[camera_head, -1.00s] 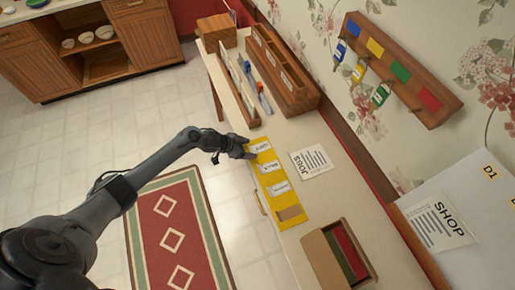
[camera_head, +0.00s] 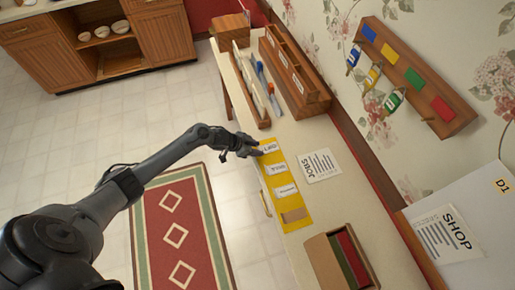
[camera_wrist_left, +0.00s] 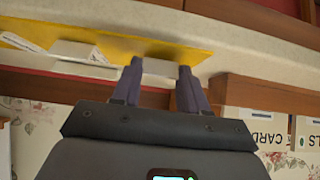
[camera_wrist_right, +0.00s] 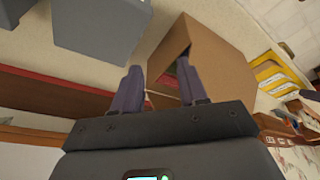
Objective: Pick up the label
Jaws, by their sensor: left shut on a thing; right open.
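Several white labels lie on a yellow strip (camera_head: 293,213) on the narrow table. The far label (camera_head: 269,148) is at the strip's far end, under my left gripper (camera_head: 256,148). In the left wrist view, my left gripper (camera_wrist_left: 158,72) is shut on this label (camera_wrist_left: 158,69), which shows between the two fingers just over the strip (camera_wrist_left: 115,47). The middle label (camera_head: 277,169) and near label (camera_head: 285,190) lie flat on the strip. My right gripper (camera_wrist_right: 160,85) is out of the head view. In its wrist view it is open, with a cardboard box beyond its fingers.
An open brown box (camera_head: 322,262) with red and green contents stands at the table's near end. A key rack (camera_head: 415,75) hangs on the wall.

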